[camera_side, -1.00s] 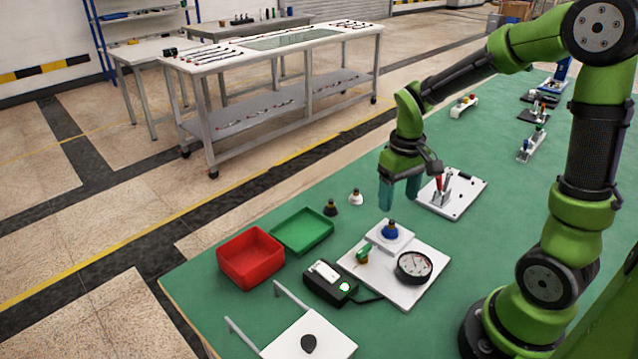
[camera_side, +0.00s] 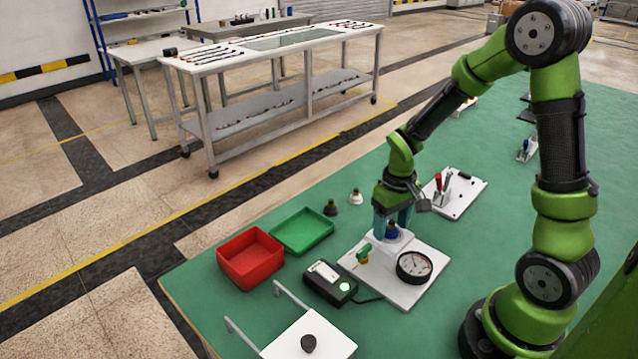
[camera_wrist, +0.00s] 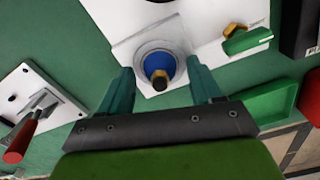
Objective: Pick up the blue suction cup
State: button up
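The blue suction cup (camera_side: 392,232) has a brass fitting on top and sits on a raised white block (camera_side: 400,244) on a white plate (camera_side: 418,290). My gripper (camera_side: 391,228) is low over it, its teal fingers pointing down and partly hiding the cup. In the wrist view the blue cup (camera_wrist: 157,66) lies ahead of and between the two spread fingertips of my gripper (camera_wrist: 161,82), with a gap on either side. The gripper is open and holds nothing.
A gauge (camera_side: 414,266) and a green-handled valve (camera_side: 363,253) sit on the plate close by. A red bin (camera_side: 250,258), green tray (camera_side: 302,231), black cup (camera_side: 330,208) and white cup (camera_side: 355,197) stand to the left. A board with toggle clamp (camera_side: 462,196) is behind right.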

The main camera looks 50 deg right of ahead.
jog(key=c, duration=1)
